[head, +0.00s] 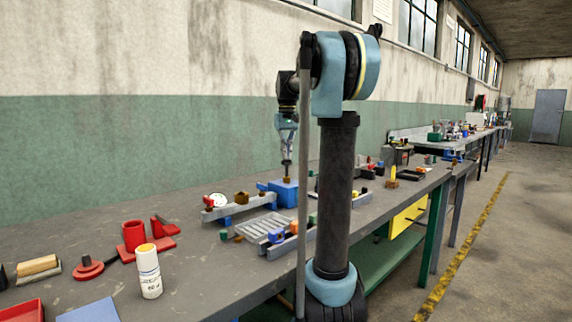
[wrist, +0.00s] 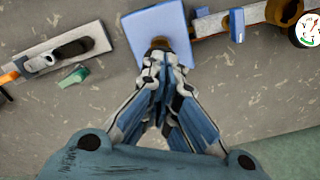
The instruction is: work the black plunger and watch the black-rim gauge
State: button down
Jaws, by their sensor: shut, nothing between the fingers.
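My gripper (head: 287,170) points straight down over a blue block (head: 284,191) on the bench. In the wrist view, its fingers (wrist: 162,58) are closed together at a small dark brown knob (wrist: 160,43) on top of the block. The fingertips are over or touching the knob; I cannot tell which, and they partly hide it. No plunger shows clearly as black; this knob may be the plunger. A round white-faced gauge (head: 217,200) stands left of the block. It shows at the right edge in the wrist view (wrist: 309,30), with a dark rim and red needle; its reading is too small to tell.
A grey rail (head: 237,208) carries a brass-coloured fitting (head: 241,197) between gauge and block. A slotted grey tray (head: 262,228) lies in front. A white bottle with a yellow cap (head: 149,271) and a red cup (head: 133,236) stand at the left.

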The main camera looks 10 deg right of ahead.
aim_at(287, 161)
jog(key=shift+f, duration=2.05)
jog(key=shift+r, duration=3.8)
jog(key=shift+f, duration=1.35)
